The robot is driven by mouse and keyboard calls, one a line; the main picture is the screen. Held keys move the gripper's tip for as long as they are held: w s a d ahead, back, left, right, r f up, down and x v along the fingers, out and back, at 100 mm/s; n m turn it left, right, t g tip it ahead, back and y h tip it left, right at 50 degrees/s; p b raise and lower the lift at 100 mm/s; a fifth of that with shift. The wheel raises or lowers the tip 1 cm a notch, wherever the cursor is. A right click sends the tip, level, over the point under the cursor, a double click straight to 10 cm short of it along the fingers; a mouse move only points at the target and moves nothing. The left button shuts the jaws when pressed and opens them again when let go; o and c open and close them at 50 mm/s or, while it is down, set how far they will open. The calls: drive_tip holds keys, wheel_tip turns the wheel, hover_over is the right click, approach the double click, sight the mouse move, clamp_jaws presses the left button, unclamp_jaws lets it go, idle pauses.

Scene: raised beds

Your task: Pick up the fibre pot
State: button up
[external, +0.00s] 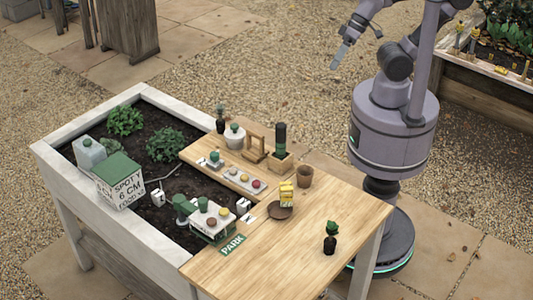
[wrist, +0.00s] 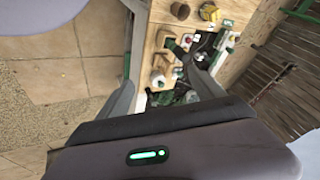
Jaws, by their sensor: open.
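The fibre pot (external: 305,177) is a small brown, open-topped pot standing upright on the wooden table top, near its back edge. My gripper (external: 338,60) is up in the air, above and to the right of the table, well apart from the pot. In the wrist view my gripper (wrist: 162,72) has its two fingers spread, with nothing held between them.
A wooden block with a dark cylinder (external: 280,145) stands just left of the pot. A yellow item (external: 287,193) on a brown saucer (external: 279,212) is in front. A dark potted plant (external: 330,239) stands near the right edge. The table's front right is mostly bare.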

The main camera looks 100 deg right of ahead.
drive_tip(key=n+g+h+p, duration=0.15)
drive_tip(key=n+g, duration=0.45)
drive_tip(key=n, duration=1)
hover_over(305, 172)
drive_tip(key=a, duration=0.3)
wheel_tip(305, 172, down, 26)
drive_tip(key=shift+h, duration=0.25)
drive_tip(key=f+b, duration=0.1)
drive_tip(key=f, duration=0.1)
drive_tip(key=f+b, duration=0.1)
drive_tip(key=f, duration=0.1)
drive_tip(key=f+b, duration=0.1)
drive_tip(key=f, duration=0.1)
drive_tip(key=shift+w+d, duration=0.25)
drive_tip(key=shift+d, duration=0.1)
drive_tip(key=shift+r, duration=0.2)
drive_tip(key=shift+c, duration=1.1)
drive_tip(key=c, duration=1.1)
